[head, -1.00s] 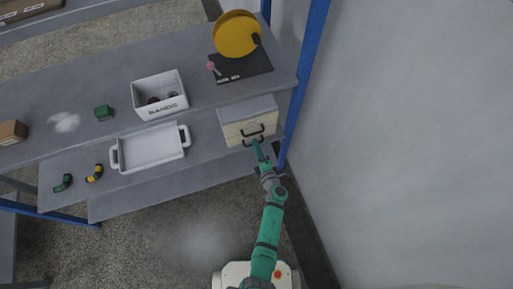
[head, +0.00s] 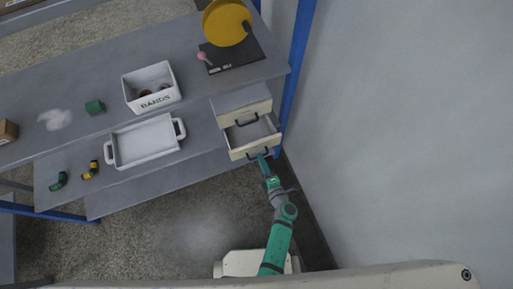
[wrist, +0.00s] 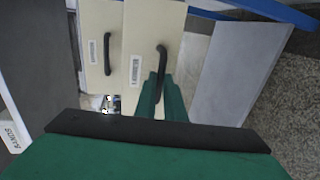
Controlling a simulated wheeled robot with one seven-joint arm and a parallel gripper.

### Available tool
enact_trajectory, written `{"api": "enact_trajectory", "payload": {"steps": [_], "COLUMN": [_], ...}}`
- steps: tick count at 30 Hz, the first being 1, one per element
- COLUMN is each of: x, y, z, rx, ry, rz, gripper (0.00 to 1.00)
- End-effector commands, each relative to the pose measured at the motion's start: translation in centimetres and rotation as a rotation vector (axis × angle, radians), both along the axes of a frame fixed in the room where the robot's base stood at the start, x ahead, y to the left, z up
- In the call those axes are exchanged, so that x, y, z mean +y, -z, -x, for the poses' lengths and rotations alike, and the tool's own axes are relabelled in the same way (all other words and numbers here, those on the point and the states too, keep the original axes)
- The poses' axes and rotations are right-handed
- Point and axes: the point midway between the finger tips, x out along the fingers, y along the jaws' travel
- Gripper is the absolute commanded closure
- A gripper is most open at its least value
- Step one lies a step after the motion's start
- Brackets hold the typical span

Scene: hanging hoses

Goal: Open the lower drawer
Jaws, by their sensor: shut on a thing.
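The lower drawer (head: 252,132) of the small cream cabinet (head: 240,99) is pulled out, and its grey inside shows from above with nothing visible in it. Its dark handle (head: 260,154) is at the front, and it also shows in the wrist view (wrist: 161,60). My gripper (head: 262,160) is shut on this handle, with its green fingers around the handle's near end in the wrist view (wrist: 160,95). The fingers partly hide the handle. The upper drawer (wrist: 102,45) is shut, with its own dark handle (wrist: 107,54).
A white tray (head: 144,160) and a white box marked BANDS (head: 153,103) stand left of the cabinet. A yellow disc (head: 227,22) is on a dark base (head: 233,56) above it. A blue post (head: 297,70) and a grey wall (head: 400,130) are close on the right.

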Motion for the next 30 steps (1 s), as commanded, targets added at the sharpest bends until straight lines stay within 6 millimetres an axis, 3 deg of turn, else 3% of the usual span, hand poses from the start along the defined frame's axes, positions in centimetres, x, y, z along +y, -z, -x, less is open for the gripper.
{"api": "enact_trajectory", "payload": {"steps": [4,14,15,17,26,30], "x": [-0.4,-0.5,-0.5,-0.5,-0.5,-0.8], "y": [0.1,0.1,0.1,0.1,0.0,-0.2], "z": [1.6,1.7,1.7,1.7,1.8,2.9], "rx": [0.003,0.002,0.002,0.002,0.001,0.002], "ry": [-0.003,-0.002,-0.002,-0.002,-0.001,-0.001], "rz": [0.001,0.001,0.001,0.001,0.001,0.001], "gripper": [1.0,1.0,0.81,0.72,0.72,0.72]}}
